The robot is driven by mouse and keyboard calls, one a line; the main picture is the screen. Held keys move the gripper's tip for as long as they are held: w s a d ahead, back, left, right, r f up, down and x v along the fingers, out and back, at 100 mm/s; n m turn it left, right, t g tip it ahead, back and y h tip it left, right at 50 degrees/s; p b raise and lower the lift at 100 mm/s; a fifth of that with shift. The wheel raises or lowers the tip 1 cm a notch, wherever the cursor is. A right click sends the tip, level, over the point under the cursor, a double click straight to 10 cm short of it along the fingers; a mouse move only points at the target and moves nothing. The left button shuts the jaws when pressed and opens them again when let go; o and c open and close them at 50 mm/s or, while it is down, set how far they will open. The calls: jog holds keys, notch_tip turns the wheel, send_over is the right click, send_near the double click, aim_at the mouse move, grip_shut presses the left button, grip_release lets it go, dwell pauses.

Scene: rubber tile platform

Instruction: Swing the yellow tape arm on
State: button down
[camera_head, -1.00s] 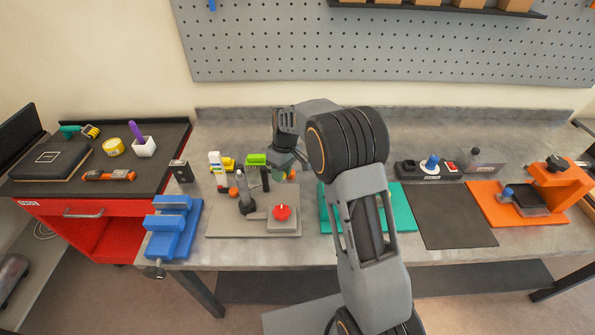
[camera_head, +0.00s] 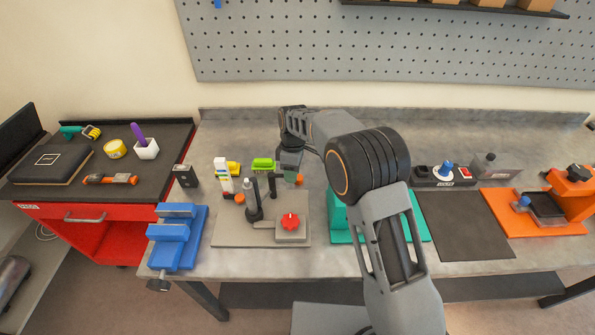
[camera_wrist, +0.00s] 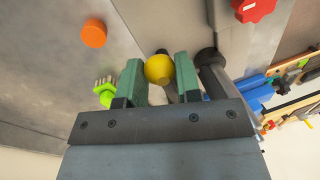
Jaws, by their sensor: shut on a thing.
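In the wrist view a round yellow knob (camera_wrist: 159,69) sits between the green fingers of my gripper (camera_wrist: 159,80), which is shut on it. A dark rod shows behind the knob; the rest of the tape arm is mostly hidden. In the head view my gripper (camera_head: 289,165) is at the back right of a grey fixture plate (camera_head: 232,232), behind its dark posts (camera_head: 254,208). The yellow knob cannot be made out there. A red knob (camera_head: 290,221) on a grey block stands at the plate's front right and also shows in the wrist view (camera_wrist: 254,9).
A white bottle (camera_head: 223,177), a yellow item (camera_head: 234,169) and a green brush (camera_head: 263,163) stand behind the plate. A blue vise (camera_head: 178,238) is to the left and a teal mat (camera_head: 419,223) to the right. An orange cap (camera_wrist: 94,33) is near the gripper.

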jog(key=shift+r, duration=0.1)
jog(key=c, duration=0.8)
grip_release()
jog(key=w+r, duration=0.1)
jog(key=r, duration=0.8)
jog(key=w+r, duration=0.1)
jog(key=r, duration=0.3)
jog(key=shift+w+d+r, duration=0.15)
jog(key=shift+w+r, duration=0.05)
jog(key=shift+w, duration=0.15)
